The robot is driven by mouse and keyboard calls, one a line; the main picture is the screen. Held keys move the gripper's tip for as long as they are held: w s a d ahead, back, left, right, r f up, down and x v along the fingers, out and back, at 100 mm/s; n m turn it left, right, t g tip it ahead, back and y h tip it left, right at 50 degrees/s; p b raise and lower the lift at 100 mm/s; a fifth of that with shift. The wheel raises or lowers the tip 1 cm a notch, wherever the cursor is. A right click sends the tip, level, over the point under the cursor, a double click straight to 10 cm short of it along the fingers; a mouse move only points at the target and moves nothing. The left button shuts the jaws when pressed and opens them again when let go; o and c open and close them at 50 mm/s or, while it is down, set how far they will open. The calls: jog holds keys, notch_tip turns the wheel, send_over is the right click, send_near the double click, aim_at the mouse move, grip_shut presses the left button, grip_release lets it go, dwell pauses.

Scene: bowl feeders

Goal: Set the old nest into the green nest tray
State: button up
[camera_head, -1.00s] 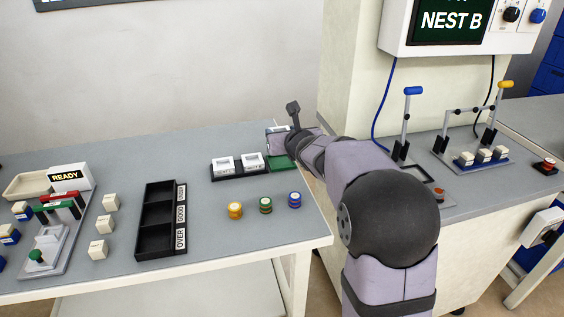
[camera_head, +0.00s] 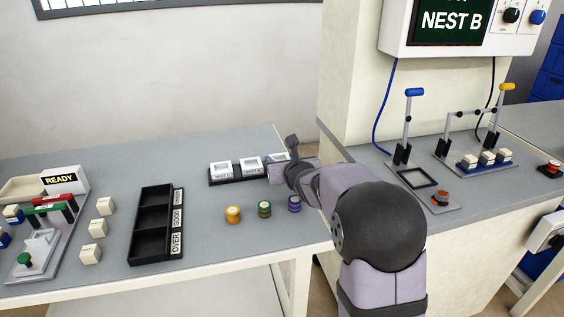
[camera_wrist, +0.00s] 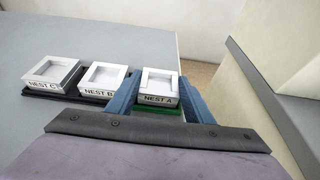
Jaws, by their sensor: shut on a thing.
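A white square nest labelled NEST A (camera_wrist: 158,90) sits between the blue fingers of my gripper (camera_wrist: 158,86) in the wrist view. My gripper is shut on it. The green nest tray (camera_wrist: 160,110) shows as a strip just under and in front of it. The nest looks level, over or in the tray; I cannot tell whether it touches the tray floor. In the head view my gripper (camera_head: 279,160) is at the right end of the nest row, and my wrist and the nest hide the green tray.
NEST B (camera_wrist: 103,78) and NEST C (camera_wrist: 50,74) stand in a black tray (camera_head: 240,178) just left. Orange (camera_head: 232,214), green (camera_head: 264,208) and blue (camera_head: 294,204) round stacks stand in front, close to my wrist. The cream pillar (camera_head: 350,90) rises to the right.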

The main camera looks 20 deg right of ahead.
jog(key=o, duration=1.2)
jog(key=shift+r, duration=0.1)
jog(key=v, duration=1.2)
jog(key=shift+p, duration=0.35)
